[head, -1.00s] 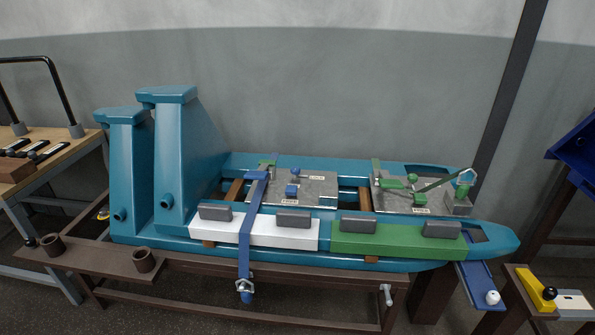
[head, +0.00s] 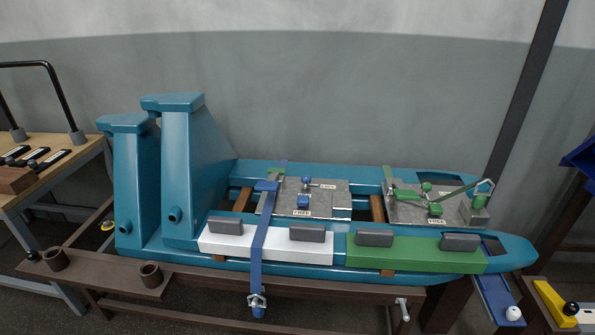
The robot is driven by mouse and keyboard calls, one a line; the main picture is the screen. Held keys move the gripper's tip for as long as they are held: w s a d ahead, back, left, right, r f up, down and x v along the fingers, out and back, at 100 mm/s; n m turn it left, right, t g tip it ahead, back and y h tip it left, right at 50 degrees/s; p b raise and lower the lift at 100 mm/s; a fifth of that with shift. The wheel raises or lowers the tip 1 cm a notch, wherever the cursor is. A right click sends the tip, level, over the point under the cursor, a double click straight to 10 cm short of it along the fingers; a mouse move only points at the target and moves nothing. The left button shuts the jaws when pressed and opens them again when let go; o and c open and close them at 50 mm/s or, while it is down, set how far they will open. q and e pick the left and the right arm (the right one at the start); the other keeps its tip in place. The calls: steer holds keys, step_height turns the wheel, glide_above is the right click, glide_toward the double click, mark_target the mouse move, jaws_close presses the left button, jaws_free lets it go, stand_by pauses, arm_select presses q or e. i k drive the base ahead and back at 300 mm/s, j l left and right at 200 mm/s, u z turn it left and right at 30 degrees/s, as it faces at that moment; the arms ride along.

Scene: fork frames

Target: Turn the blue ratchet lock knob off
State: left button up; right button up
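In the head view a metal plate (head: 335,199) on the teal frame (head: 345,171) bears blue parts. A small round blue knob (head: 306,181) stands near its back edge, and a blue block (head: 303,201) sits in front of it. Small white labels lie beside them, too small to read surely. A blue strap (head: 257,240) runs from a blue buckle-like piece (head: 267,186) at the plate's left, over the white panel and down the front. I cannot tell for sure which blue part is the ratchet lock knob, nor its setting. Neither gripper is in view.
A second plate (head: 463,210) with green parts and a green lever sits at right. White (head: 275,245) and green (head: 415,258) panels with grey pads line the frame's front. Two tall teal uprights (head: 185,170) stand at left. A brown rail (head: 190,285) runs along the front.

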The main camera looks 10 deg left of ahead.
mark_target(306, 180)
steer(key=i+j+z, duration=0.25)
steer(key=j, duration=0.4)
steer(key=i+j+z, duration=0.1)
steer(key=i+j, duration=0.15)
steer(key=j, duration=0.15)
steer(key=i+j+z, duration=0.15)
steer(key=j, duration=0.2)
steer(key=z, duration=1.2)
